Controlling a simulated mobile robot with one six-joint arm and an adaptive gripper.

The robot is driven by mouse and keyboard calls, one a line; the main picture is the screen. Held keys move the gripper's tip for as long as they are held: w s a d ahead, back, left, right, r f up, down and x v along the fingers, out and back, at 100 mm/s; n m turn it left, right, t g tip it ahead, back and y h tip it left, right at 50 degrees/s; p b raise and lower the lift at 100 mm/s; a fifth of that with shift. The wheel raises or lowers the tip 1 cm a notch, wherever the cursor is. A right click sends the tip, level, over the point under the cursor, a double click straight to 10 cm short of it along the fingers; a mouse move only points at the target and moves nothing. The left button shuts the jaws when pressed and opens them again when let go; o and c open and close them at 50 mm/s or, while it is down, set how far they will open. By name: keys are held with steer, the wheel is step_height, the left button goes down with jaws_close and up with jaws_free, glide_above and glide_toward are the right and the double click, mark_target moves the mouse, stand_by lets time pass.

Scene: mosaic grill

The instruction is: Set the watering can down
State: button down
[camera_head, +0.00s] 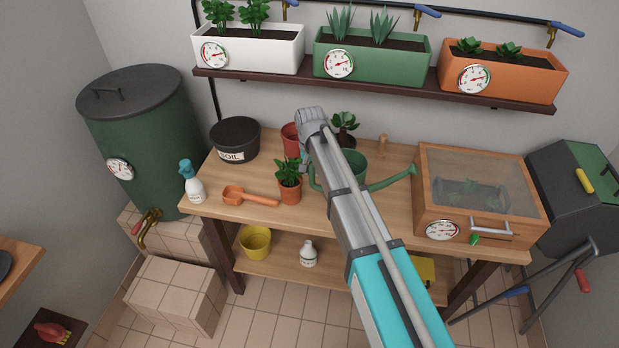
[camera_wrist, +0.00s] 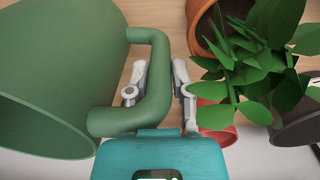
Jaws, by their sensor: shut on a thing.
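The green watering can (camera_head: 354,166) is at the middle of the wooden workbench (camera_head: 235,172), its spout pointing right. My arm hides much of it in the head view. In the wrist view its body (camera_wrist: 60,70) fills the left side, and its curved handle (camera_wrist: 158,80) runs between my fingers. My gripper (camera_wrist: 160,78) is shut on that handle. I cannot tell whether the can's base touches the bench or hangs just above it.
A potted leafy plant (camera_head: 289,181) stands close left of the can; its leaves (camera_wrist: 255,60) are near my fingers. A red pot (camera_head: 291,138) and small plant (camera_head: 344,127) stand behind. A glass-topped wooden box (camera_head: 478,190) is right. An orange scoop (camera_head: 247,197) lies left.

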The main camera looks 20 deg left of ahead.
mark_target(312, 177)
steer(key=shift+f+b, duration=1.2)
steer(key=shift+f, duration=0.45)
steer(key=c, duration=0.8)
jaws_free()
steer(key=shift+r, duration=0.2)
step_height(312, 177, up, 12)
steer(key=p, duration=1.2)
steer(key=shift+a, duration=0.1)
